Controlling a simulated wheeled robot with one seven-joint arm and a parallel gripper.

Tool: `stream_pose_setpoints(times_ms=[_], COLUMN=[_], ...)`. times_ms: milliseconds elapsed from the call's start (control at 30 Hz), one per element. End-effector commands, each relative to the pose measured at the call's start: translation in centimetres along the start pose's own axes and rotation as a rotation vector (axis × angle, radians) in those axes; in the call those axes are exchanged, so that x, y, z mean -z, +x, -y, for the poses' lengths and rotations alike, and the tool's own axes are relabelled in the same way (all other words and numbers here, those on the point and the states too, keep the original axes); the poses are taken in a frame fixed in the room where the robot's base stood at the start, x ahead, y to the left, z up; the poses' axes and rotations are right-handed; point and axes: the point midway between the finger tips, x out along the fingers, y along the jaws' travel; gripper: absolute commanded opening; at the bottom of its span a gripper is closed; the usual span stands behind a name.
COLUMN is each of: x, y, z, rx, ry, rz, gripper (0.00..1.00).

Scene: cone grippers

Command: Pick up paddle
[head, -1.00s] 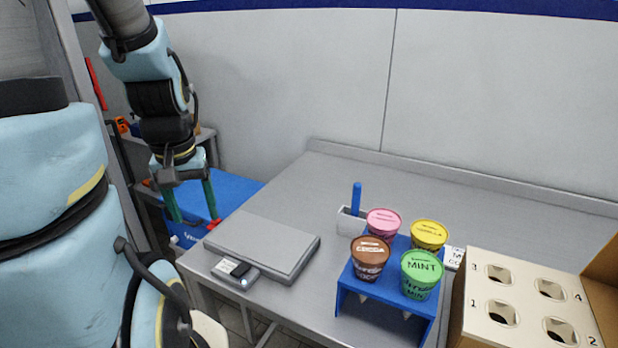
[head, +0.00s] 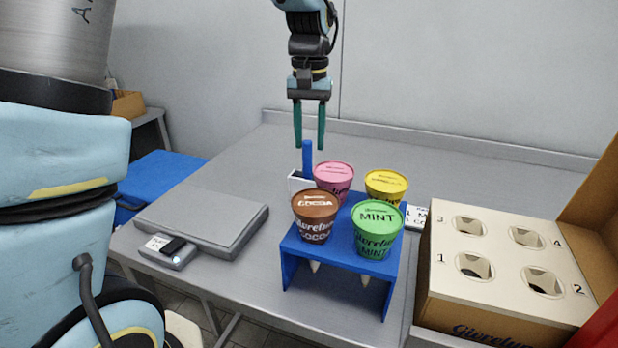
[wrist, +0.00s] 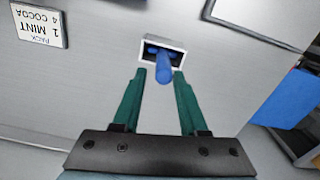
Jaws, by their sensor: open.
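The paddle (head: 307,158) shows as a blue upright handle rising from a small white holder (head: 296,184) on the table, behind the cocoa tub. Its lower part is hidden inside the holder. In the wrist view the blue paddle handle (wrist: 163,68) points toward the camera, between the tips of my gripper (wrist: 159,78). My gripper (head: 309,146) has two green fingers pointing down, spread apart, just above and around the top of the handle. Nothing is held. I cannot tell whether a finger touches the handle.
A blue stand (head: 345,262) holds cone tubs: cocoa (head: 314,222), mint (head: 377,232), a pink one (head: 335,180) and a yellow one (head: 386,186), close to the holder. A grey scale (head: 203,215) lies left. A box with numbered holes (head: 505,262) stands right. The table behind is clear.

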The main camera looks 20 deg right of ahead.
Motion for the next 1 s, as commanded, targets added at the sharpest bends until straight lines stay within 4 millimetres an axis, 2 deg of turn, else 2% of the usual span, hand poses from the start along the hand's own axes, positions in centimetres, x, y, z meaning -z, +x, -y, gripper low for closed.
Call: stream_pose_setpoints(times_ms=[100, 367, 600, 733, 933, 1000], x=[0.0, -0.2, -0.4, -0.4, -0.3, -0.3], y=[1.6, 3.6, 7.0, 7.8, 7.9, 7.8], z=[0.1, 0.2, 0.4, 0.4, 0.4, 0.4], rx=[0.000, 0.000, 0.000, -0.001, -0.001, -0.001], ry=[0.000, -0.001, -0.001, -0.001, -0.001, -0.001], rz=[0.003, 0.003, 0.003, 0.001, -0.001, -0.001], gripper=[0.42, 0.42, 0.42, 0.42, 0.42, 0.34])
